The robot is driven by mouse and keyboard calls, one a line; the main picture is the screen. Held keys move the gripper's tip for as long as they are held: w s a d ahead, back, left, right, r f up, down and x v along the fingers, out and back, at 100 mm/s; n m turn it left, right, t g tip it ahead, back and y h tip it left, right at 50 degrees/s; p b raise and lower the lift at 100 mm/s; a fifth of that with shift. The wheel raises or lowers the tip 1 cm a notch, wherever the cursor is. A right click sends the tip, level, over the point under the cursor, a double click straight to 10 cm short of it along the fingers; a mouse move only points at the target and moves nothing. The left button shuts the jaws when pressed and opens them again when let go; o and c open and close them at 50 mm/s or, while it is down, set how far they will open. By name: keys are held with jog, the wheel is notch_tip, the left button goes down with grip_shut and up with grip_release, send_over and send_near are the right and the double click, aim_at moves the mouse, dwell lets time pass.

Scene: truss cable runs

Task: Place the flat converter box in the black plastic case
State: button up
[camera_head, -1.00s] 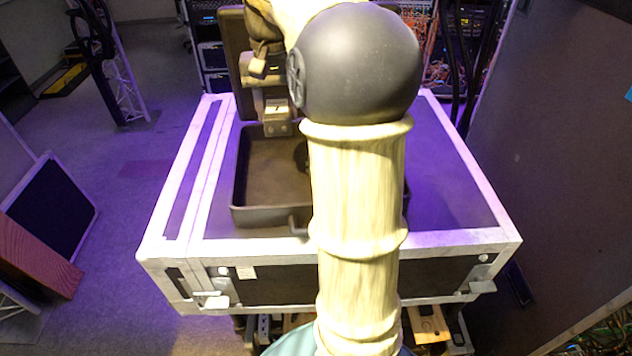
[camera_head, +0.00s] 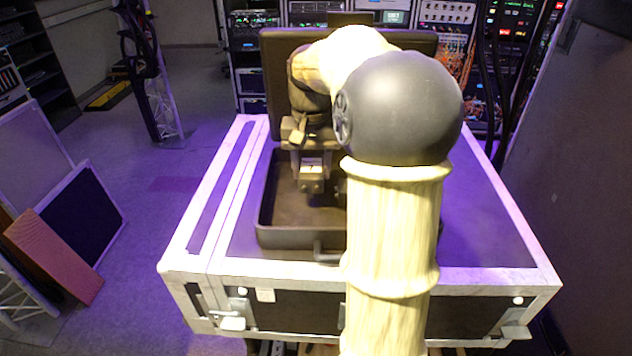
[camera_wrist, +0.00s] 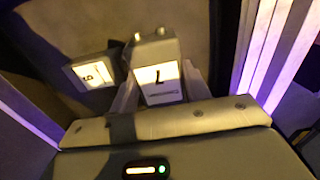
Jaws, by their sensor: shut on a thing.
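The black plastic case (camera_head: 290,238) lies open on top of a flight case, its lid (camera_head: 277,75) raised at the back. My gripper (camera_head: 311,168) is over the back left part of its tray, shut on a small grey box (camera_head: 312,186) with a white label, which I take for the flat converter box. In the wrist view the held box (camera_wrist: 160,52) shows a label marked 7 and two round knobs at its far end. I cannot tell whether it touches the case floor. Another labelled dark box (camera_wrist: 95,72) shows beside it. My arm hides the case's right part.
The flight case (camera_head: 480,215) has pale metal edges, and its top is bare right of the black case. Equipment racks (camera_head: 305,12) with cables stand behind. A grey panel (camera_head: 590,150) stands at the right. Floor at the left is open, with leaning boards (camera_head: 55,255) farther left.

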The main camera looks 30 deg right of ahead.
aim_at(312, 198)
jog(key=shift+f, duration=0.3)
jog(key=shift+f+p, duration=0.6)
jog(key=shift+f, duration=1.45)
jog(key=shift+f, duration=0.1)
jog(key=shift+f, duration=0.1)
jog(key=o, duration=1.2)
jog(key=shift+c, duration=0.2)
notch_tip(312, 198, up, 12)
jog(key=shift+r+b, duration=0.2)
jog(key=shift+b, duration=0.9)
